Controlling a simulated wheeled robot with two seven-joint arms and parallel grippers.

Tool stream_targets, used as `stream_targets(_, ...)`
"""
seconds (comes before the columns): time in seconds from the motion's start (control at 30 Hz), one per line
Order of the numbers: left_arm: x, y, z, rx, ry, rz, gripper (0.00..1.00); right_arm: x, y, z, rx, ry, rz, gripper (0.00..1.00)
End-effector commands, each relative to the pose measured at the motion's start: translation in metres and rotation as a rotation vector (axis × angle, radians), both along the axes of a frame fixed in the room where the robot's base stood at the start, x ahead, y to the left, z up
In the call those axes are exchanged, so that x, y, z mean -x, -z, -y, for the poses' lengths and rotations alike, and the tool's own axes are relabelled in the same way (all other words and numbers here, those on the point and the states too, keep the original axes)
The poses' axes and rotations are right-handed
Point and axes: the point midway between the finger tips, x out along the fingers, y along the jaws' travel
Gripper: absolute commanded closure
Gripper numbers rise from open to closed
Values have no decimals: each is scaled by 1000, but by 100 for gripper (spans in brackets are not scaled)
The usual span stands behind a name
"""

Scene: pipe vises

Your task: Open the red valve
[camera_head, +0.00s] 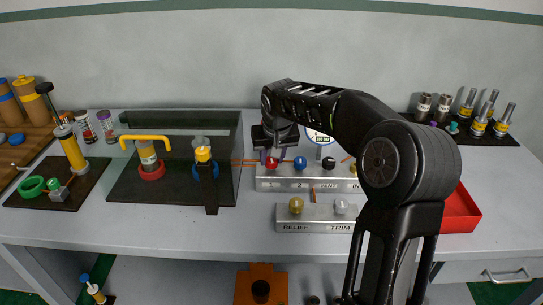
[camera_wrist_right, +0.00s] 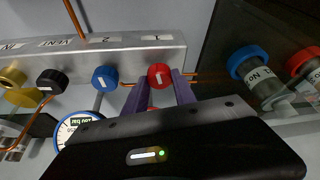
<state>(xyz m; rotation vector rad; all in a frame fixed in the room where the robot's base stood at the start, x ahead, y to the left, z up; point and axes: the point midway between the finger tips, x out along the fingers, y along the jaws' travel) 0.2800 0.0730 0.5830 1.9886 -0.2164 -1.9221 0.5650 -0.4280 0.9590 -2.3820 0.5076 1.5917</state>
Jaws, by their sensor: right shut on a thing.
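The red valve (camera_head: 271,163) is a round red knob at the left end of a silver manifold (camera_head: 290,184). In the wrist view the red valve (camera_wrist_right: 159,76) carries a white mark and sits between the two purple fingers of my right gripper (camera_wrist_right: 161,84). My right gripper (camera_head: 272,155) reaches it from above in the head view and is shut on it. The fingers hide part of the knob's sides. A blue knob (camera_head: 300,163) and a black knob (camera_head: 328,163) stand to its right on the same manifold. My left gripper is not in view.
A lower block marked RELIEF and TRIM (camera_head: 318,226) stands in front, with a yellow and a silver knob. A gauge (camera_wrist_right: 78,130) is behind the manifold. A dark tray with labelled cylinders (camera_head: 126,190) lies to the left. A red bin (camera_head: 461,212) is at right.

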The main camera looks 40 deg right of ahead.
Motion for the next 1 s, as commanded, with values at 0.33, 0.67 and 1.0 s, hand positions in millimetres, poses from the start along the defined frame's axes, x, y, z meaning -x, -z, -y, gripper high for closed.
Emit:
stream_targets(0.33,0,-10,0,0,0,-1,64,1,-1,3,-2,-308,1,100)
stream_targets(0.67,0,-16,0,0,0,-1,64,0,-1,5,-2,-622,2,100)
stream_targets(1.0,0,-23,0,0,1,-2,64,-1,-1,7,-1,-942,2,100)
